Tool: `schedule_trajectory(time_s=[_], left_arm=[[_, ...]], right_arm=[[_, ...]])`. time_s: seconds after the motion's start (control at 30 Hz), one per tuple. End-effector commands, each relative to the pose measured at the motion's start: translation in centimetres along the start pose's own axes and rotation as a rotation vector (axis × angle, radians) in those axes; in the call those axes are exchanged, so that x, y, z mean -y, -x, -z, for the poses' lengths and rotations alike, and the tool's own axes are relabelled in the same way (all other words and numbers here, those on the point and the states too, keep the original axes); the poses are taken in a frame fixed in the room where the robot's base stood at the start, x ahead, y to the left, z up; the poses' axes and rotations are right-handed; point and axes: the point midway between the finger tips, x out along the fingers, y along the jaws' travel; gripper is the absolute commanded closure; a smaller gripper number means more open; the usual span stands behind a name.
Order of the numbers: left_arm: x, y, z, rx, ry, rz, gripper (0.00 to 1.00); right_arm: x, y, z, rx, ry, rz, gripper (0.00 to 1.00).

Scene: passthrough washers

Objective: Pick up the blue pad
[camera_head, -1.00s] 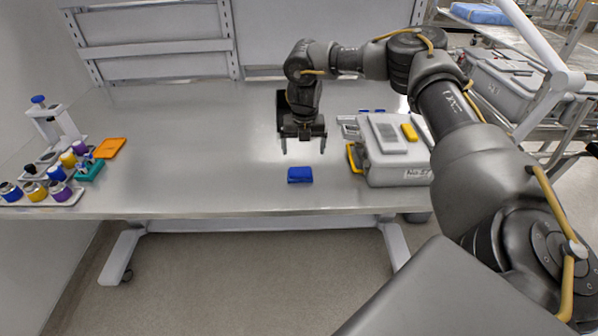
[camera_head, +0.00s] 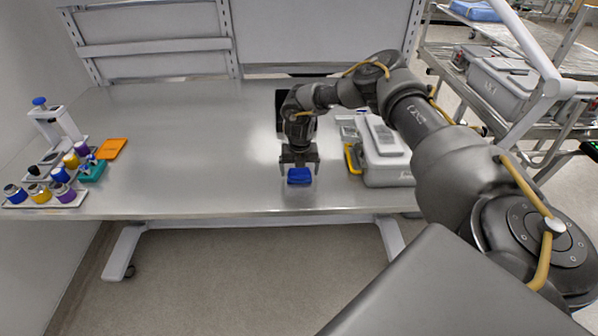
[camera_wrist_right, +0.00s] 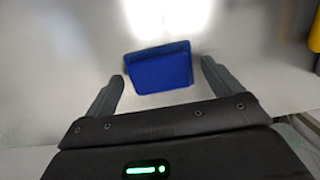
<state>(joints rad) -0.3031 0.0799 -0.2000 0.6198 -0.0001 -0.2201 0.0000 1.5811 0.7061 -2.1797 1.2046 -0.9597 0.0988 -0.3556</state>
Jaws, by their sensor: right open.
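The blue pad (camera_head: 299,176) lies on the steel table (camera_head: 220,150) near its front edge. My right gripper (camera_head: 299,172) is open directly over the pad, pointing down, with one finger to each side of it. In the right wrist view the blue pad (camera_wrist_right: 158,68) sits between and just ahead of the open fingertips of the right gripper (camera_wrist_right: 160,78), with a gap on both sides. I cannot tell the exact height of the fingertips above the table. My left gripper is not in view.
A grey case (camera_head: 385,160) with a yellow handle stands right of the gripper. At the far left are a rack of coloured bottles (camera_head: 48,190), a teal block (camera_head: 93,171) and an orange pad (camera_head: 112,148). The table's middle left is clear.

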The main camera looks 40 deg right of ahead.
Motion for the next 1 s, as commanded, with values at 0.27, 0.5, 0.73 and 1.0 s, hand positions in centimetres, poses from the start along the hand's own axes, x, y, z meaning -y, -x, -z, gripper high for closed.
schedule_trajectory(time_s=[0.27, 0.5, 0.73, 1.0], left_arm=[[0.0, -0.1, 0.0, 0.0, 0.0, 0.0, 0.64], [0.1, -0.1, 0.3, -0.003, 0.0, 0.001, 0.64], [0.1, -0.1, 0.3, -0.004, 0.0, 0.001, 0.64], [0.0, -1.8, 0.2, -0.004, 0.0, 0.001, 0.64]], right_arm=[[0.0, 0.0, 0.0, 0.0, 0.0, 0.0, 0.23], [0.0, 0.0, 0.0, 0.0, 0.0, 0.0, 0.55], [0.0, 0.0, 0.0, 0.0, 0.0, 0.0, 0.57], [-0.1, 1.5, -0.3, 0.003, -0.001, -0.004, 0.58]])
